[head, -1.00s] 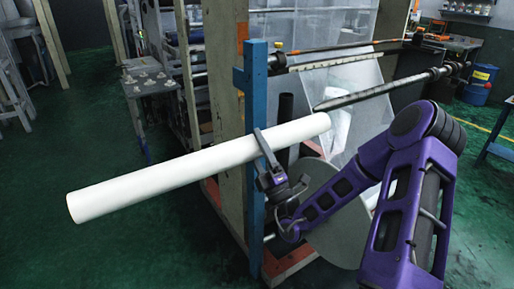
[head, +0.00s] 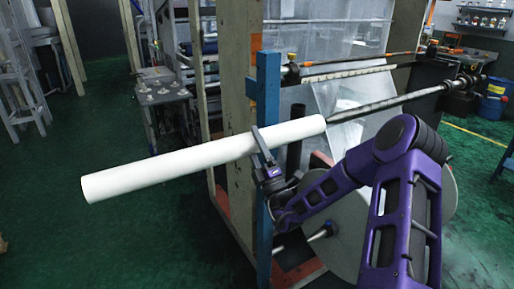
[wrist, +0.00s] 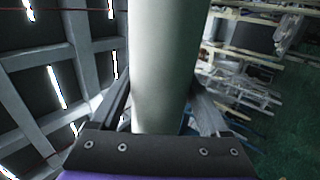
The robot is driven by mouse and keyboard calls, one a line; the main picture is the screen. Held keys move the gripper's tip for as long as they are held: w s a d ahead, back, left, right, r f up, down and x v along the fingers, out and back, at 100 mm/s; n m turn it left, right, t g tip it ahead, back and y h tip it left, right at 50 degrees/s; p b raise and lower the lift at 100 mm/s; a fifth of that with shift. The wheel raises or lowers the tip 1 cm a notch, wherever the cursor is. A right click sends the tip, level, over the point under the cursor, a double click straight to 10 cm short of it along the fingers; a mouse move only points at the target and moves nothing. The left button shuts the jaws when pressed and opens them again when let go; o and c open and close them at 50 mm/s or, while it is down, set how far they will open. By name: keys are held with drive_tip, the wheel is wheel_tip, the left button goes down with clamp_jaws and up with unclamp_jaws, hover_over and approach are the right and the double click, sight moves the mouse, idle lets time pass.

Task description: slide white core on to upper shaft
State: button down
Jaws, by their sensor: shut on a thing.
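The white core (head: 160,172) is a long tube held nearly level, its left end nearer me and lower in the head view. My gripper (head: 261,148) is shut around it, right of its middle. In the wrist view the core (wrist: 166,70) stands between the two fingers (wrist: 163,110). The upper shaft (head: 385,100) is a dark bar running right from behind the core's right end to a dark mount. The core's right end overlaps the shaft's near tip in the picture. I cannot tell whether the tip is inside the core or only behind it.
A blue post (head: 268,110) stands right behind the core and gripper. A large grey roll (head: 350,225) sits low behind my arm. Another thin bar (head: 350,66) runs above the shaft. A small table (head: 163,90) stands at the left; the green floor (head: 70,235) there is open.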

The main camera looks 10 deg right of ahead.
sight(329, 120)
drive_tip(key=shift+w+d+r, duration=0.1)
drive_tip(key=shift+w+d, duration=0.1)
drive_tip(key=shift+w, duration=0.05)
drive_tip(key=shift+w+d+p, duration=0.15)
drive_tip(key=shift+w+d, duration=0.4)
drive_tip(key=shift+d, duration=1.15)
drive_tip(key=shift+w+d+p, duration=0.2)
drive_tip(key=shift+w+d, duration=0.35)
drive_tip(key=shift+d, duration=1.15)
drive_tip(key=shift+w+d+p, duration=0.15)
drive_tip(key=shift+w+d, duration=0.4)
drive_tip(key=shift+d, duration=1.15)
drive_tip(key=shift+d, duration=0.2)
drive_tip(key=w+d+b, duration=0.1)
drive_tip(key=d, duration=0.4)
drive_tip(key=w+d, duration=0.2)
drive_tip(key=d, duration=0.3)
drive_tip(key=w+d+b, duration=0.1)
drive_tip(key=w+d, duration=0.1)
drive_tip(key=d, duration=0.3)
drive_tip(key=shift+d+f+b, duration=0.2)
drive_tip(key=shift+d+b, duration=0.05)
drive_tip(key=shift+b, duration=0.1)
drive_tip(key=shift+w+d+r, duration=0.1)
drive_tip(key=shift+w+d, duration=0.15)
drive_tip(key=shift+d, duration=0.5)
